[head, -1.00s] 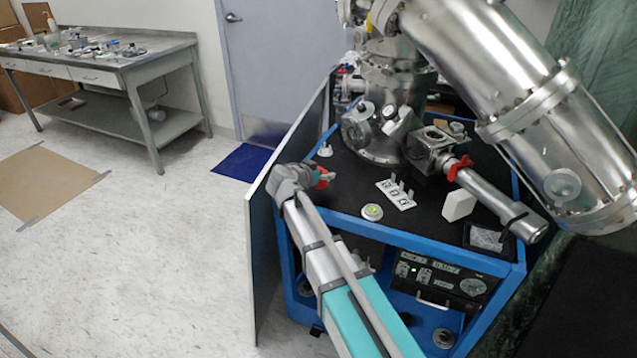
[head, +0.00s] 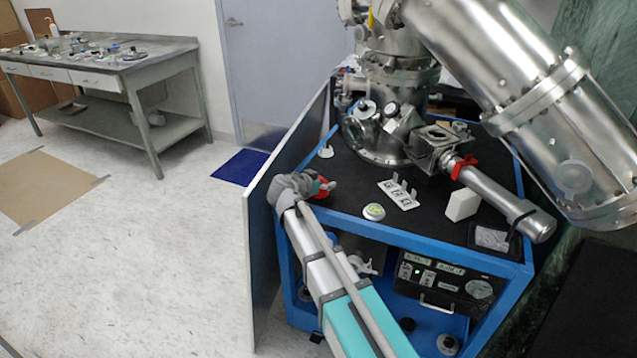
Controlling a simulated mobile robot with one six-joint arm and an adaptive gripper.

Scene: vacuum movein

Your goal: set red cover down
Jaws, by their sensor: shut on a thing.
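The red cover (head: 321,190) shows as a small red patch in the head view, at the near left part of the black cart top. My gripper (head: 328,185) is shut on it, with my arm reaching in from below. Much of the cover is hidden by my gripper and wrist. I cannot tell whether the cover touches the black top (head: 345,180) or is held just above it.
A round white-and-green disc (head: 374,212), a labelled white plate (head: 399,194) with upright tabs and a white block (head: 462,205) stand to the right. A white knob (head: 326,152) is behind. The steel chamber (head: 385,145) rises at the back.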

